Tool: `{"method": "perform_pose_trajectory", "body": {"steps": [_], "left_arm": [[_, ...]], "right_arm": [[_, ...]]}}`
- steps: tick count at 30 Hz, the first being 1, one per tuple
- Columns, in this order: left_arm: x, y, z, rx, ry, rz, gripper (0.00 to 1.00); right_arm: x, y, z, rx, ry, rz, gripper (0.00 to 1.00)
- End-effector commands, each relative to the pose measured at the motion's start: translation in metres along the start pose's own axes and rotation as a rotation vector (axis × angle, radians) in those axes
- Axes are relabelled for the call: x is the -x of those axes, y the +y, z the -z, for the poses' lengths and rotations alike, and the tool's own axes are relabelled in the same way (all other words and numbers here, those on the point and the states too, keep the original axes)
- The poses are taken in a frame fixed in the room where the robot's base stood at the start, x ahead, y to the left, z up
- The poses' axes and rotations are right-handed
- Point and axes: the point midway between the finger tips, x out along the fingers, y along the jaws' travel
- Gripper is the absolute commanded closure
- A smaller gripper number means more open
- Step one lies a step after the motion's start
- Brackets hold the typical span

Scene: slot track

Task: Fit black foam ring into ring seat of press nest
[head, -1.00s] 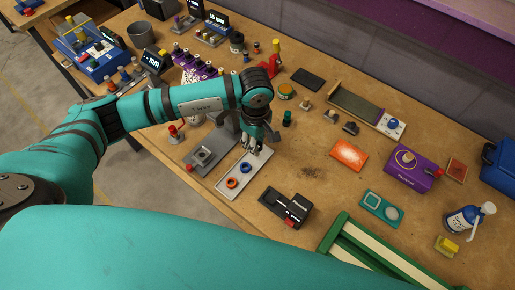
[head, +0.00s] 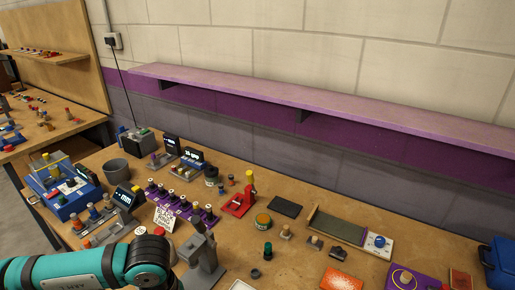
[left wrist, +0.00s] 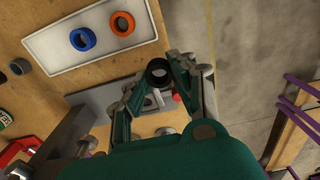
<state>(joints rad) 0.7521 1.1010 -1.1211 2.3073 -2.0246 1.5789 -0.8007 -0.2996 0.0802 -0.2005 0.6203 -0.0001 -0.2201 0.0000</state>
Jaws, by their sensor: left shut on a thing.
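In the left wrist view the black foam ring (left wrist: 158,76) is held between the fingertips of my left gripper (left wrist: 159,70), which is shut on it. The grey base of the press nest (left wrist: 92,100) lies beyond the gripper, and the ring overlaps it in the picture. The ring seat is partly hidden by the ring and fingers; I cannot tell the height between them. In the head view the grey press upright (head: 206,258) stands beside my left arm, and the gripper and ring are out of sight. My right gripper is not in view.
A white tray (left wrist: 60,58) with a blue ring (left wrist: 83,39) and an orange ring (left wrist: 122,24) lies beside the nest. The bench edge is close to the gripper.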

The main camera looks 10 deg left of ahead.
Motion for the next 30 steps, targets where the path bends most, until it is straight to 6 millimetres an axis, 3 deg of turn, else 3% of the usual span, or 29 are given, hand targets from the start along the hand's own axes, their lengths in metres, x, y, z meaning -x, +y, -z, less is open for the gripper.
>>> {"method": "perform_pose_trajectory", "body": {"steps": [5,21,30], "left_arm": [[0.008,0.009,-0.004,-0.116,-0.003,-0.006,0.87],[0.074,0.051,-0.030,-1.070,-0.001,-0.007,0.87],[0.084,0.055,-0.033,-1.223,0.000,0.000,0.87]], "right_arm": [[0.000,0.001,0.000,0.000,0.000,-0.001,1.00],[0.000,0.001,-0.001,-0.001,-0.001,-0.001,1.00],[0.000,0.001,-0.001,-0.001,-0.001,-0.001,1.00]]}}
